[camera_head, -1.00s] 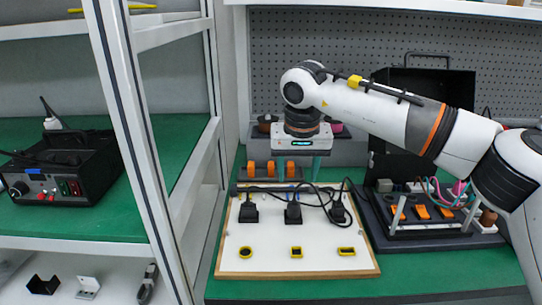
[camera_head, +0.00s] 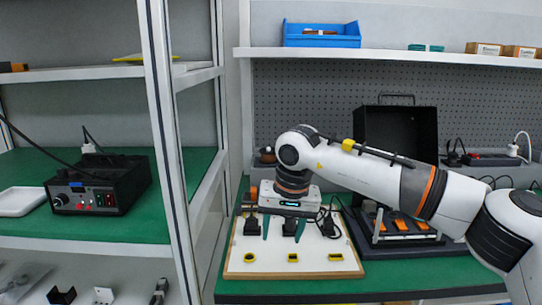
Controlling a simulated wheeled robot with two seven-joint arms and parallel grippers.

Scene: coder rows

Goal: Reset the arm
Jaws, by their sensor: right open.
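My right arm comes in from the right in the head view, and its white wrist with dark rings is over the back of a white board. My right gripper (camera_head: 282,228) points down with its two teal fingers apart, open, with no object seen held between them. The fingers are in front of black plugs with cables at the back of the white board (camera_head: 255,240). Whether the fingertips touch a plug or the board cannot be told. My left gripper is not in view.
The green workbench (camera_head: 430,272) carries the board with yellow-rimmed sockets (camera_head: 293,258). A black open case (camera_head: 400,130) and a rack with orange switches (camera_head: 400,226) stand right of it. A shelf post (camera_head: 165,130) is at left. A blue bin (camera_head: 320,35) is above.

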